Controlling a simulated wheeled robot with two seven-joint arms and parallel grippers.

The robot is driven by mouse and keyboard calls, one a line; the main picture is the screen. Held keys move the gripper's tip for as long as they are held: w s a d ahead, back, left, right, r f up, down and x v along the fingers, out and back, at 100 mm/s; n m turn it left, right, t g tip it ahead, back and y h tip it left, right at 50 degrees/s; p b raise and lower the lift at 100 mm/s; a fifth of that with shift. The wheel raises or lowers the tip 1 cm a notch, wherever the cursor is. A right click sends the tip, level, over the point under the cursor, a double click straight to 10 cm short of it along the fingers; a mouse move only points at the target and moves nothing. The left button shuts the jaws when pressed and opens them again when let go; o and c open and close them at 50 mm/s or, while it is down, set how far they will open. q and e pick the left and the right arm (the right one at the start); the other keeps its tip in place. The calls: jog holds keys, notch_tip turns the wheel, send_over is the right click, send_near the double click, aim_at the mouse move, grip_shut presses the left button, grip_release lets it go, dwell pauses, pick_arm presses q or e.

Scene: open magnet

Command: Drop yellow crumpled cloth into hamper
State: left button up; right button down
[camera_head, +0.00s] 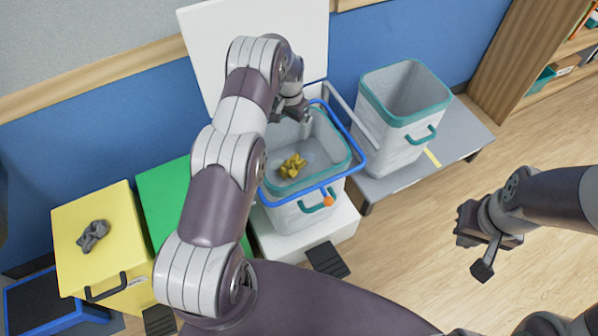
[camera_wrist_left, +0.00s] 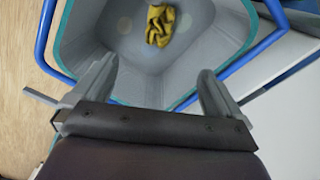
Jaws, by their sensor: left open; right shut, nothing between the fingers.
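The yellow crumpled cloth (camera_head: 292,166) is inside the grey hamper with a teal rim (camera_head: 345,146), apart from my left gripper. The left wrist view also shows the cloth (camera_wrist_left: 160,25) over the hamper's grey floor, beyond the fingertips. I cannot tell if it rests on the floor. My left gripper (camera_head: 304,118) is over the back of the hamper's opening. In the left wrist view its two fingers (camera_wrist_left: 157,82) are spread with nothing between them. My right gripper (camera_head: 478,246) is shut and empty, out over the wooden floor at the right.
A blue frame (camera_head: 359,160) with an orange knob surrounds the hamper's top. A raised white lid (camera_head: 225,40) stands behind it. A second, empty hamper (camera_head: 385,130) stands on a grey bench at the right. A grey cloth (camera_head: 93,235) lies on a yellow bin (camera_head: 75,265) at the left.

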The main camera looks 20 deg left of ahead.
pick_arm(q)
notch_tip(320, 180, up, 10)
dwell(0.6)
